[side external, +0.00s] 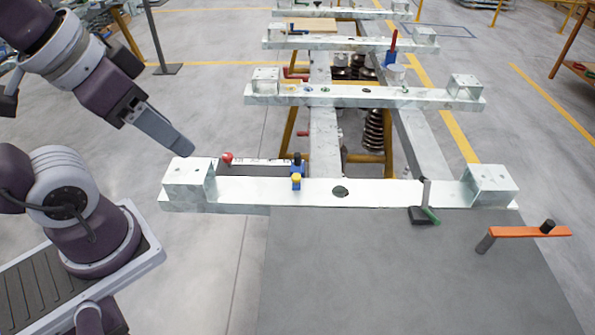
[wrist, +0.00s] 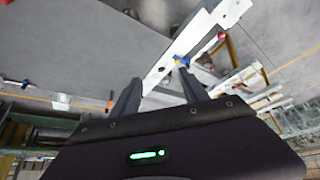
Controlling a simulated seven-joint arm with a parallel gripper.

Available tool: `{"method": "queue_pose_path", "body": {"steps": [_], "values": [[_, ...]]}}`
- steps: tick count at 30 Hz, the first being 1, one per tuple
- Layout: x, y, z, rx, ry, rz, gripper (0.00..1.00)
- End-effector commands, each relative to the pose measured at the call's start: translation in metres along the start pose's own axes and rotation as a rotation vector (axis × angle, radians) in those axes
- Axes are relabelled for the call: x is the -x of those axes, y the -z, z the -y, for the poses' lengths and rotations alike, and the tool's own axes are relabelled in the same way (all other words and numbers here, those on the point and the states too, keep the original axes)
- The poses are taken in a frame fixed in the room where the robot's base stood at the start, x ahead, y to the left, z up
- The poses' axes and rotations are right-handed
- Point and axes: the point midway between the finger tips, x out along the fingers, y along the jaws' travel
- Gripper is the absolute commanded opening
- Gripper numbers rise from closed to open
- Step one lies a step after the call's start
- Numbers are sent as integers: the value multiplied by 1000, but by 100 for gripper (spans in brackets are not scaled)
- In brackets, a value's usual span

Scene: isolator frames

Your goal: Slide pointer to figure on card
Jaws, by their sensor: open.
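A white strip with small dark marks (side external: 262,162) runs along the back edge of the near pale beam, left of its middle. A red round knob (side external: 227,158) sits at its left end. A small blue piece with yellow and black knobs (side external: 296,178) stands at its right end. I cannot tell which part is the pointer, and the card's figure is too small to read. My gripper (side external: 190,153) is open and empty, above and left of the red knob, apart from it. In the wrist view my open fingers (wrist: 160,84) point toward the blue piece (wrist: 182,60) and red knob (wrist: 222,36).
The near beam (side external: 390,192) has block ends (side external: 190,175) and a round hole. A small dark block with a grey post and green bar (side external: 424,215) stands at its right. An orange lever (side external: 525,232) lies over the grey mat (side external: 400,290). Further beams stand behind.

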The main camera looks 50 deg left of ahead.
Motion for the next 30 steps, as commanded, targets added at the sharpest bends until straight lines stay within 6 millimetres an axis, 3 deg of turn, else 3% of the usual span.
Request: {"method": "queue_pose_path", "body": {"steps": [4,6,8,11,13,17,21,24,27,30], "values": [[0,0,0,0,0,0,52],[0,2,0,-6,1,3,41],[-1,15,1,-33,3,20,41],[-13,61,7,-145,5,82,41],[-36,104,15,-258,-1,137,41],[-105,171,37,-468,-35,236,41],[-211,211,68,-690,-100,334,41],[-289,214,90,-831,-160,390,41],[-349,204,105,-938,-212,424,41],[-383,193,113,-1001,-245,441,41]]}}
